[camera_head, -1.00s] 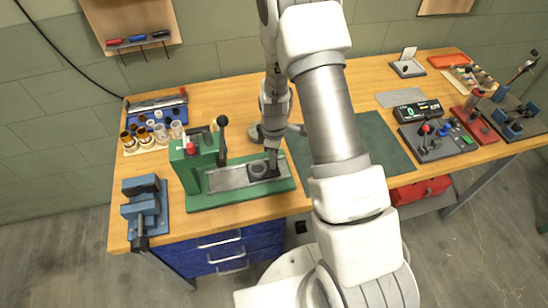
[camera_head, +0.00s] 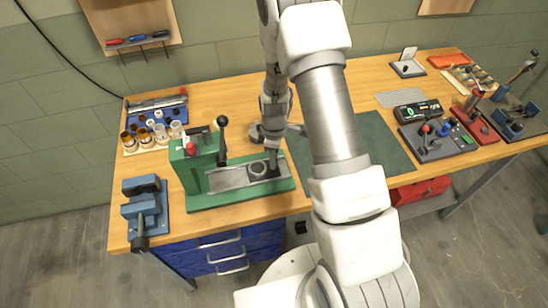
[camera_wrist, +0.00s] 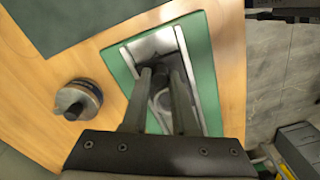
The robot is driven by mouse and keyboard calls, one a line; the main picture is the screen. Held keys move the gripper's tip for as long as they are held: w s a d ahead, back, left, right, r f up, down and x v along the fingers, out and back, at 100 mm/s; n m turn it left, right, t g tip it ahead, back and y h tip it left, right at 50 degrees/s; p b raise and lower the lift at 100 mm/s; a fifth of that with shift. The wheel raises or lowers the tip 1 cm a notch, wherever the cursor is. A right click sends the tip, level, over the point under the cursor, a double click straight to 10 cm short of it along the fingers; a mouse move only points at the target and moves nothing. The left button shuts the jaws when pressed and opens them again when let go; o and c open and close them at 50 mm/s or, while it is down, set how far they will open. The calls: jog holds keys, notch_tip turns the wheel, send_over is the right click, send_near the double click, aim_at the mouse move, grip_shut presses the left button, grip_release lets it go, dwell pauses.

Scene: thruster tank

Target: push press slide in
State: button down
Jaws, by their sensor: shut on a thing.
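The green press (camera_head: 200,165) stands on the left part of the wooden bench, with a black-knobbed lever (camera_head: 222,140) and a red knob. Its grey metal slide (camera_head: 230,177) lies along the green base and carries a dark round seat (camera_head: 258,169) near the right end. My gripper (camera_head: 273,160) is at the right end of the slide, pointing down. In the wrist view, its two fingers (camera_wrist: 165,75) reach over the slide (camera_wrist: 152,46) and close on a dark part at its end. The fingertips partly hide that part.
A blue vise (camera_head: 145,207) sits left of the press. A rack of small bottles (camera_head: 152,137) stands behind it. A round metal piece (camera_wrist: 78,99) lies on the wood near my gripper. A dark green mat (camera_head: 385,145) covers the bench middle.

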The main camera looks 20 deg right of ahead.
aim_at(248, 172)
dwell(0.3)
jog(key=a+b, duration=0.2)
jog(key=a, duration=0.6)
jog(key=shift+a, duration=0.2)
jog(key=shift+w, duration=0.1)
jog(key=c, duration=0.7)
grip_release()
jog(key=shift+r, duration=0.1)
notch_tip(248, 172, up, 17)
jog(key=shift+r+b, duration=0.15)
jog(key=shift+b, duration=0.4)
